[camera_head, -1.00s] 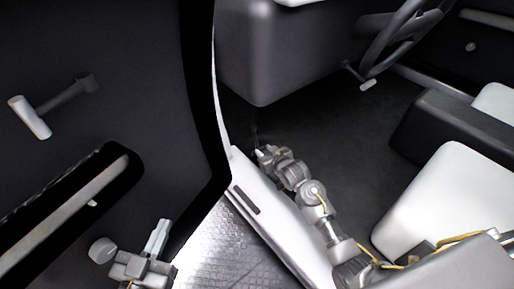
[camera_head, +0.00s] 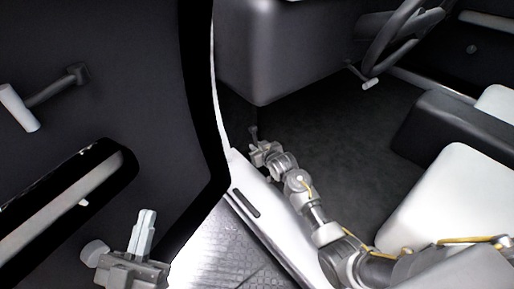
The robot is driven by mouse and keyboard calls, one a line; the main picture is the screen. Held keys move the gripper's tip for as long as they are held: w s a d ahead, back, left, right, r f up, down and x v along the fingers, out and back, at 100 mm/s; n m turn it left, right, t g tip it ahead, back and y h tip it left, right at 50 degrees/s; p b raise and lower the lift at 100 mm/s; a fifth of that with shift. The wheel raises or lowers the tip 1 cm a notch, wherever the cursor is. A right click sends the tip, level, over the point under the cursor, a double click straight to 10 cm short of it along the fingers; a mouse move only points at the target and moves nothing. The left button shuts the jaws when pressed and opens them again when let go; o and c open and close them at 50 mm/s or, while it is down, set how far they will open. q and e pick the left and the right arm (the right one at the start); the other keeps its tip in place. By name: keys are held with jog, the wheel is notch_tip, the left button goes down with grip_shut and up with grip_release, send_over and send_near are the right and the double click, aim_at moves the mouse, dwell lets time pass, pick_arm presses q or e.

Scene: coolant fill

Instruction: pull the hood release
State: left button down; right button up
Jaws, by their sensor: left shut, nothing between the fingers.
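A small dark lever-like part (camera_head: 253,132), which looks like the hood release, stands low in the footwell beside the door sill. It is too small and dark to make out clearly. My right gripper (camera_head: 256,149) is right at this part, just below it in the picture. I cannot tell whether the fingers touch it or are open or shut. My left gripper (camera_head: 144,226) is at the bottom left in front of the open door, with its fingers together and empty, well away from the lever.
The open door (camera_head: 110,80), with a handle (camera_head: 20,108) and an armrest (camera_head: 70,185), fills the left. The white sill (camera_head: 265,215) runs below my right arm. The dashboard (camera_head: 265,55) overhangs the footwell. A pale seat (camera_head: 450,200) is at the right. The dark floor (camera_head: 340,130) is clear.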

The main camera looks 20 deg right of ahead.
grip_shut()
